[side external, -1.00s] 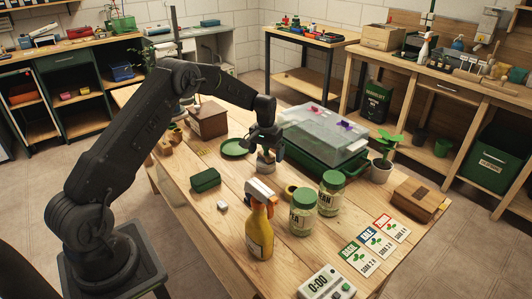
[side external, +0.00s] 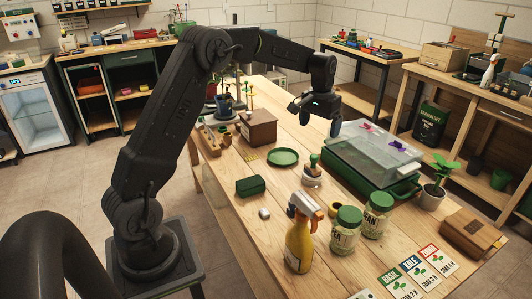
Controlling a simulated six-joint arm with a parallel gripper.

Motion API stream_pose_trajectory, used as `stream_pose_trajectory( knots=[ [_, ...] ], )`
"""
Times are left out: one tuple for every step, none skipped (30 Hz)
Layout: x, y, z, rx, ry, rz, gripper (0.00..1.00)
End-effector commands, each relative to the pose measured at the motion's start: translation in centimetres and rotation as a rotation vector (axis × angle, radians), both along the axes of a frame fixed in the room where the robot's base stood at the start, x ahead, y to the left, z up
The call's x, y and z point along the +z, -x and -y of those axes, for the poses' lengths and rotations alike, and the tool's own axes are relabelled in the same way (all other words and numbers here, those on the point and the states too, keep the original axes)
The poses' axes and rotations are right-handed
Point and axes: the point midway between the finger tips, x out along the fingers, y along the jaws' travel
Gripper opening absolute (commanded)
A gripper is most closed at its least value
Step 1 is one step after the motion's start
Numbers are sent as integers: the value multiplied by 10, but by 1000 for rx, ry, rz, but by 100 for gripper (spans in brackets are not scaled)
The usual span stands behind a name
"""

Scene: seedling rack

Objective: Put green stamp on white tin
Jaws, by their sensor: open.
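The green stamp (side external: 314,161), with a rounded green knob, stands upright on the white tin (side external: 312,180) near the middle of the wooden table. The tin is low and round, and the stamp's base appears to rest on its top. My gripper (side external: 316,122) is open and empty. It hangs above the stamp, clear of it, with a visible gap between its fingers and the knob.
A green plate (side external: 283,157) lies behind the tin, left of it. A green tray with a clear lid (side external: 372,150) stands close on the right. A spray bottle (side external: 299,240), two jars and a green box (side external: 250,186) stand nearer the camera. A wooden box (side external: 258,128) is behind.

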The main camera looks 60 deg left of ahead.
Motion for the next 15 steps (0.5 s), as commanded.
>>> stream_pose_trajectory(
  knots=[
    [23,14,17,-24,-10,30,98],
    [34,23,25,-36,-14,44,98],
    [47,35,37,-53,-20,65,98],
    [56,45,46,-65,-24,81,98],
    [64,55,54,-78,-28,95,98],
    [75,69,65,-95,-34,116,98],
    [81,81,73,-108,-38,131,98],
    [88,92,81,-121,-41,147,98],
    [95,108,90,-137,-46,169,98],
    [99,120,97,-149,-49,184,98],
    [103,133,104,-162,-51,198,98],
    [107,150,113,-178,-55,220,98],
    [109,162,119,-191,-57,236,98],
    [110,175,125,-203,-60,252,98],
    [111,192,132,-220,-63,273,98]
  ],
)
